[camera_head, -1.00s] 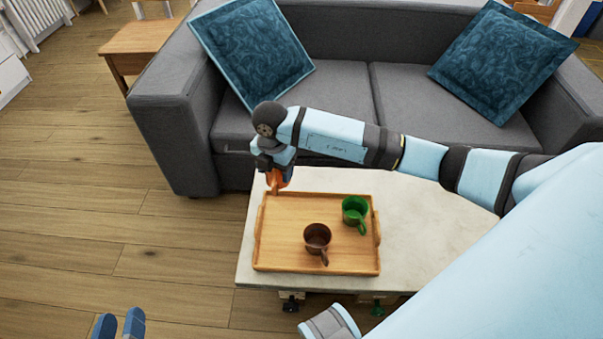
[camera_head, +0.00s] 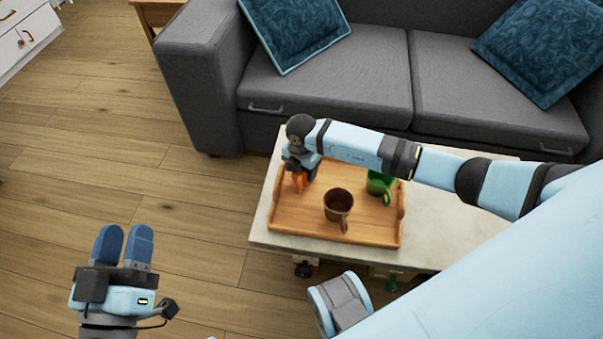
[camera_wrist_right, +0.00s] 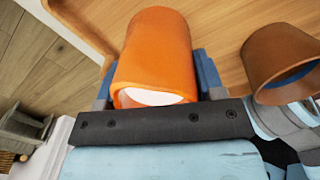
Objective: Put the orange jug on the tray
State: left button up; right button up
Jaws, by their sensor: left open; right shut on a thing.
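The orange jug (camera_head: 299,182) is held by my right gripper (camera_head: 301,170) over the back left part of the wooden tray (camera_head: 290,226). In the right wrist view the jug (camera_wrist_right: 155,50) sits between the blue fingers, with the tray (camera_wrist_right: 220,30) behind it. I cannot tell whether the jug touches the tray. Most of the jug is hidden by my gripper in the head view. My left gripper (camera_head: 123,242) is open and empty over the floor at the lower left.
A brown mug (camera_head: 338,203) stands on the tray's middle and also shows in the wrist view (camera_wrist_right: 282,55). A green mug (camera_head: 378,184), partly behind my right arm, stands at the tray's right. The tray is on a pale table (camera_head: 440,250) before a grey sofa (camera_head: 330,85).

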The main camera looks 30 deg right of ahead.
pick_arm(q)
jog(key=shift+f, duration=0.35)
pick_arm(e)
jog(key=shift+f, duration=0.65)
jog(key=shift+f, duration=0.1)
jog(key=o, duration=0.9)
notch_tip(320, 180, up, 6)
jog(key=shift+r+p, duration=0.2)
jog(key=shift+p, duration=0.95)
pick_arm(q)
jog(key=shift+w+a+f+g+y+p, duration=0.15)
jog(key=shift+a+f+g+y+p, duration=0.35)
jog(key=shift+a+f+y+p, duration=0.25)
pick_arm(e)
notch_tip(320, 180, up, 6)
jog(key=shift+f, duration=0.1)
